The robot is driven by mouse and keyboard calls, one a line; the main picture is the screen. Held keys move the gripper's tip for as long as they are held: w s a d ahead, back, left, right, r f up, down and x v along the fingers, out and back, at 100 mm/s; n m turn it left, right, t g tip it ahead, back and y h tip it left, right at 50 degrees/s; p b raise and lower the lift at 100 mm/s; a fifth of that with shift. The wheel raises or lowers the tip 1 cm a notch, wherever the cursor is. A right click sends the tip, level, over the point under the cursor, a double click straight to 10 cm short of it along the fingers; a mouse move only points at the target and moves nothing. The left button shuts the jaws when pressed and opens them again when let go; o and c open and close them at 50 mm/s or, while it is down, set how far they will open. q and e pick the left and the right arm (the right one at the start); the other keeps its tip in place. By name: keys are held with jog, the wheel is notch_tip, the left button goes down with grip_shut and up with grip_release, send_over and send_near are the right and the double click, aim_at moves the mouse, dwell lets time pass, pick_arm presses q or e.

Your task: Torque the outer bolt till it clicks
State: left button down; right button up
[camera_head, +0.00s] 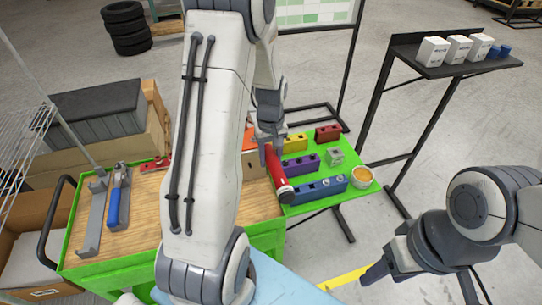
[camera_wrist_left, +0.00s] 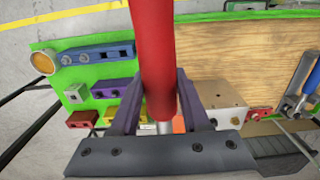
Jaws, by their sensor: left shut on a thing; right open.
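My left gripper (camera_head: 268,148) is shut on a red cylindrical tool (camera_head: 277,168). The tool slants over the green work surface, and its dark lower end shows near the blue block (camera_head: 313,191). In the left wrist view the red tool (camera_wrist_left: 152,50) runs between the fingers of my left gripper (camera_wrist_left: 158,110). The blue block also shows there (camera_wrist_left: 98,54), with small round bolt heads or holes on its top. I cannot tell which one is the outer bolt. My right gripper (camera_head: 376,274) is open and empty at the lower right, away from the surface.
Purple (camera_head: 300,165), yellow (camera_head: 294,143) and red (camera_head: 328,133) blocks, a grey cube (camera_head: 335,156) and an orange-filled bowl (camera_head: 362,176) stand around the blue block. A blue-handled tool (camera_head: 113,205) lies at the left. A dark shelf (camera_head: 455,65) holds white boxes.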

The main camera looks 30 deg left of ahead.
pick_arm(q)
notch_tip(320, 180, down, 6)
jog(key=b, duration=0.4)
jog(key=shift+d+r+b, duration=0.1)
jog(key=shift+b, duration=0.3)
jog(key=shift+f+b, duration=0.65)
jog(key=shift+f, duration=0.4)
dwell(0.4)
jog(key=shift+s, duration=0.1)
jog(key=shift+s+f, duration=0.1)
jog(key=shift+s+a+m, duration=0.4)
jog(key=shift+s+a, duration=0.05)
jog(key=shift+s+a, duration=0.15)
dwell(0.7)
